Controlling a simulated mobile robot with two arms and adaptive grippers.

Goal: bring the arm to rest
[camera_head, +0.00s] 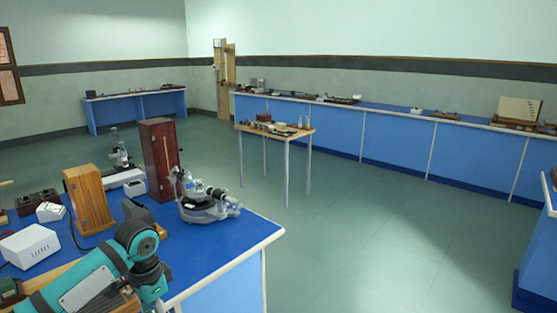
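My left arm, teal with dark joints, comes in from the lower left and bends over the front of the near blue bench (235,241). Its links hide part of the bench top. No gripper fingers show at its end, so I cannot see my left gripper. My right arm and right gripper are not in the picture.
On the near bench stand a grey spectrometer (207,203), a tall dark wooden box (160,160), a lighter wooden box (89,199) and a white box (30,245). A small wooden table (275,131) stands beyond. Open floor (370,240) lies to the right.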

